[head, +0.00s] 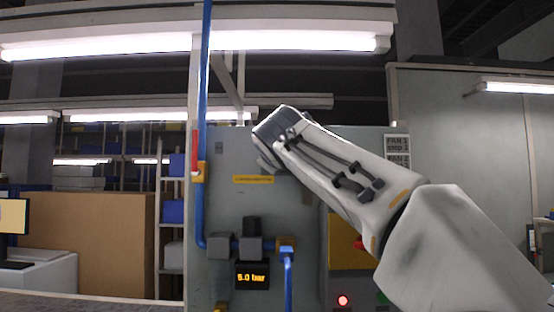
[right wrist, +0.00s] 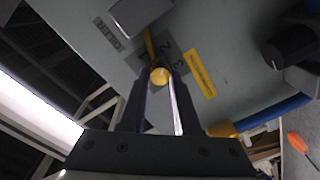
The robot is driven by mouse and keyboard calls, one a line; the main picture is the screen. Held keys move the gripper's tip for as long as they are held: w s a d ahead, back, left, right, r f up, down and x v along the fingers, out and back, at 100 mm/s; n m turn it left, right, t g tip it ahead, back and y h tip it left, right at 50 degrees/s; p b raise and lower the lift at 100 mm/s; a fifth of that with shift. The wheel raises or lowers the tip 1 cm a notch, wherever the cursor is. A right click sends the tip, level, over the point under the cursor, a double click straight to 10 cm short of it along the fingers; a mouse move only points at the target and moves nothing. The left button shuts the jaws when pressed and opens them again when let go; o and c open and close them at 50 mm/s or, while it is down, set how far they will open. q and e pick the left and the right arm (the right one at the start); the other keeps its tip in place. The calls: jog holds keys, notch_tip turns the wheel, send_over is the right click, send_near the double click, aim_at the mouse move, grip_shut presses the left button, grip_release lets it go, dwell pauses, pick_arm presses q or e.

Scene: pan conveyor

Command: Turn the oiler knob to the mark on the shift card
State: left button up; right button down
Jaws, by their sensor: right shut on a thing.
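The oiler knob (right wrist: 160,75) is a round yellow knob on the grey cabinet, seen in the right wrist view. A yellow bar runs from it towards the top of the picture, across a dark dial plate with printed numbers; a 2 and a 3 can be made out to the right of the bar. My right gripper (right wrist: 160,84) is shut on the knob, one finger on each side. In the head view my right arm hides the knob and the fingers. A small printed sheet (head: 397,152), possibly the shift card, hangs at the cabinet's upper right; its text is unreadable. My left gripper is out of view.
The cabinet carries a yellow label strip (head: 253,180), a blue pipe (head: 204,100) and a display (head: 252,277) reading 5.0 bar. A grey block (right wrist: 140,12) sits close to the knob. A red light (head: 343,300) is lit low on the cabinet.

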jog(key=c, duration=0.6)
grip_release()
jog(key=s+b, duration=0.2)
jog(key=s, duration=0.3)
jog(key=s+b, duration=0.2)
jog(key=s, duration=0.3)
jog(key=shift+s+d+r, duration=0.15)
jog(key=shift+s+d, duration=0.05)
jog(key=shift+s, duration=0.05)
